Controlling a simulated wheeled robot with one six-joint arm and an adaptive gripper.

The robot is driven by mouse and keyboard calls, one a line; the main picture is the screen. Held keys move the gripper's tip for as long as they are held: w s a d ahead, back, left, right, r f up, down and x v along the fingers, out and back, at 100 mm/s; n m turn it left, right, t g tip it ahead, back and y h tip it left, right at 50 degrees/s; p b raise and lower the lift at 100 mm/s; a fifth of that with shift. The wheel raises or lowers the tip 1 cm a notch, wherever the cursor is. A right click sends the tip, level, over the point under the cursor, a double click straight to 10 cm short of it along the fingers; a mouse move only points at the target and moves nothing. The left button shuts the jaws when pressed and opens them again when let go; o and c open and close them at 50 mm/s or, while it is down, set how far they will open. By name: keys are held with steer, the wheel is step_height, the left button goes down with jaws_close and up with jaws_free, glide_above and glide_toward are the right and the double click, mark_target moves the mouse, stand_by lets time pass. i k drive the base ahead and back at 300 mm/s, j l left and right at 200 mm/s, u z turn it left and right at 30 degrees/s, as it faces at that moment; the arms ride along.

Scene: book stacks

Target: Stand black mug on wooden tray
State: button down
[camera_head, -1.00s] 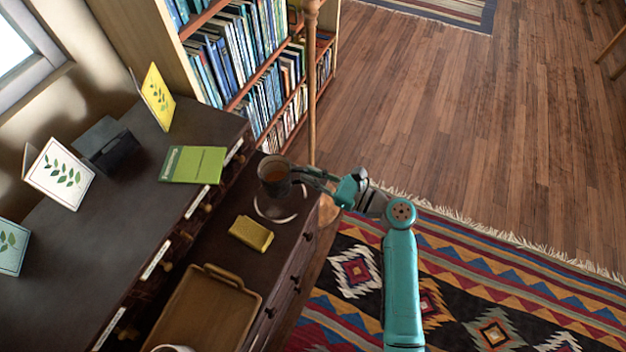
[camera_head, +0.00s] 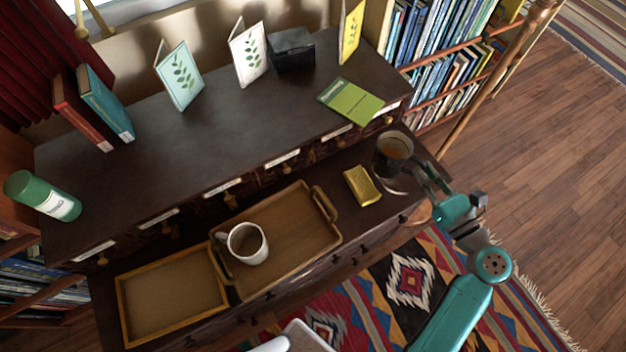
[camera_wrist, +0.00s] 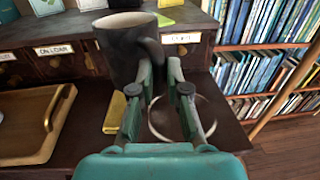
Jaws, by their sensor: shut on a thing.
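The black mug (camera_head: 394,146) is upright at the right end of the lower ledge in the head view, with brownish contents or inside showing. My gripper (camera_head: 418,176) is at its right side, shut on its handle. In the wrist view the dark mug (camera_wrist: 122,48) is ahead of my fingers (camera_wrist: 162,82), and it appears raised above the ledge. The wooden tray (camera_head: 296,238), with two raised handles, lies left of the mug on the same ledge; its corner shows in the wrist view (camera_wrist: 28,122). A white mug (camera_head: 247,244) stands on the tray's left part.
A yellow box (camera_head: 362,186) lies between tray and black mug. A pale ring (camera_head: 394,190) is on the ledge under the black mug. A shallow wooden frame (camera_head: 170,298) adjoins the tray's left. The tray's middle and right are bare. Small drawers (camera_head: 280,160) rise behind.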

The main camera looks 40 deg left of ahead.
mark_target(304, 230)
steer(key=k+j, duration=0.2)
steer(key=k, duration=0.25)
steer(key=k+j, duration=0.25)
steer(key=k, duration=0.2)
